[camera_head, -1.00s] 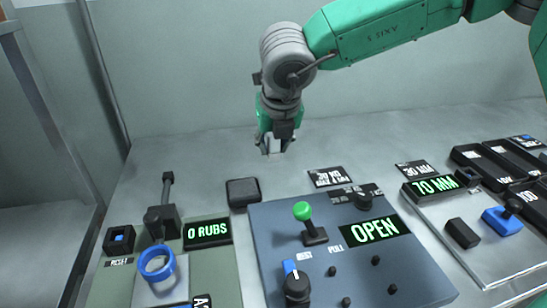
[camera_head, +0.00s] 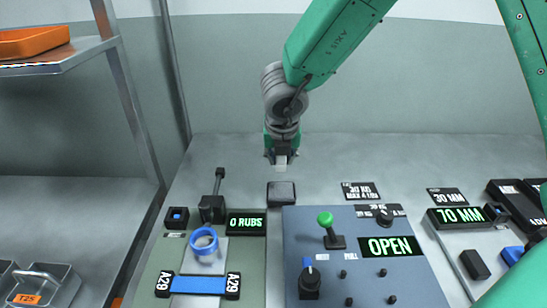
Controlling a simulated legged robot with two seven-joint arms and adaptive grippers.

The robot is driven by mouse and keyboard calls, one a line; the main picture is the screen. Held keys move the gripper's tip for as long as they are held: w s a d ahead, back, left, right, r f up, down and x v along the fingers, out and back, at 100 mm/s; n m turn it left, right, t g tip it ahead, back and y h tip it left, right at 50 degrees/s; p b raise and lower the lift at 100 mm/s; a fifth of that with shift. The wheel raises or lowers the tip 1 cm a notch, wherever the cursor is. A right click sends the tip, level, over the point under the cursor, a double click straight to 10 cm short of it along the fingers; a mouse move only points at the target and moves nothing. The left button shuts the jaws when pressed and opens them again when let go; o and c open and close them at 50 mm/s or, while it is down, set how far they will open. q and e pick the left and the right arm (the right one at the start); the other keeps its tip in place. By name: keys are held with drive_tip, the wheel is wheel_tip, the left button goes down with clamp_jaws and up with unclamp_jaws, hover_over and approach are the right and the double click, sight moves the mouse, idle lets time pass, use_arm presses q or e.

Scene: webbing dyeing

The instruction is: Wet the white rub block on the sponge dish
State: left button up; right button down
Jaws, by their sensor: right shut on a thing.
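My right gripper (camera_head: 282,154) hangs pointing down at the centre of the head view, shut on the white rub block (camera_head: 281,162). Only a small pale part of the block shows below the fingers. The sponge dish (camera_head: 281,193), a small dark square pad, lies on the bench straight below the block in the picture. A gap of bench shows between block and dish, so they look apart; the exact height is hard to tell. My left gripper is not in view.
The rub tester (camera_head: 246,222) reads 0 RUBS, with a blue ring (camera_head: 204,252) and a blue webbing strip (camera_head: 198,285) on it. A blue-grey panel (camera_head: 345,270) reading OPEN carries a green-knobbed lever (camera_head: 325,220). A shelf with an orange tray (camera_head: 32,42) stands left.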

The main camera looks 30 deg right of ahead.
sight(281, 186)
drive_tip(key=shift+w+d+f+b, duration=0.1)
drive_tip(key=shift+f+b, duration=0.45)
drive_tip(key=shift+f, duration=0.2)
wheel_tip(281, 186, down, 5)
drive_tip(key=b, duration=0.4)
drive_tip(key=shift+r, duration=0.2)
drive_tip(key=shift+f+b, duration=0.45)
idle(1.0)
wheel_tip(281, 186, up, 7)
drive_tip(key=p, duration=0.6)
drive_tip(key=shift+r, duration=0.1)
drive_tip(key=shift+f, duration=0.2)
idle(0.5)
wheel_tip(281, 186, down, 7)
drive_tip(key=b, duration=0.6)
drive_tip(key=shift+r, duration=0.15)
